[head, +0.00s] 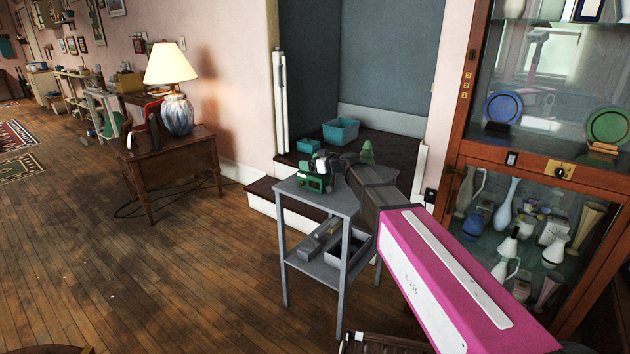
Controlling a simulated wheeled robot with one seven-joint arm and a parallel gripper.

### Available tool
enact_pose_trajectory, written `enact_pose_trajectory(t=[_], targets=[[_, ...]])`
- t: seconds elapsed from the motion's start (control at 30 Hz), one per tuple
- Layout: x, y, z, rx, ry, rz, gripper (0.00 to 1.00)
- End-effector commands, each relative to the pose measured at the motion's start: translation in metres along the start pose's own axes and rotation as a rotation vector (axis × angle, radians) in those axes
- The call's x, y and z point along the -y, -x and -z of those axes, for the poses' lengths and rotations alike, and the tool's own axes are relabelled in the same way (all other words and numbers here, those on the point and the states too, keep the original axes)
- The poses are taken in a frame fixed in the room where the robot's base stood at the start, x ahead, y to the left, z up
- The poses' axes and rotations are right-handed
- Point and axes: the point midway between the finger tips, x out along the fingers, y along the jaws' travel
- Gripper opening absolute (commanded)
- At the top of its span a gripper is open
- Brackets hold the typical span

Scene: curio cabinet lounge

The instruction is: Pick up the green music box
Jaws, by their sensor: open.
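The green music box (313,183) is a small green object with dark and pale parts, near the left end of the grey cart's top shelf (342,203). My gripper (322,163) is open, above and right beside the box, with my arm coming in from the lower right. The dark fingers overlap the box's upper right side in the head view. I cannot tell whether they touch it, and they hide part of it.
A green, knobbed object (367,153) stands behind my arm. Teal bins (341,130) sit on the dark raised step. Grey trays (320,238) lie on the cart's lower shelf. A glass cabinet (455,150) stands at right; wooden floor (190,270) is open at left.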

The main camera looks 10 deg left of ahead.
Motion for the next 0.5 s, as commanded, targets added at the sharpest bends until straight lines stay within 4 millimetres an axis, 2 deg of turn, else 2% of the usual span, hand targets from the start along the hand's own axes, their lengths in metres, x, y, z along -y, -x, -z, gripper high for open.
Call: enact_pose_trajectory(t=[0.1,0.13,0.3,0.37,0.5], targets=[[0.0003,0.0007,0.0000,0.000,0.000,0.000,0.81],[0.0003,0.0007,0.0001,0.000,0.000,0.000,0.75],[0.0004,0.0008,0.0001,0.000,0.000,0.000,0.19],[0.0005,0.0008,0.0000,0.000,0.000,0.001,0.00],[0.0005,0.0007,0.0000,0.000,0.001,0.001,0.00]])
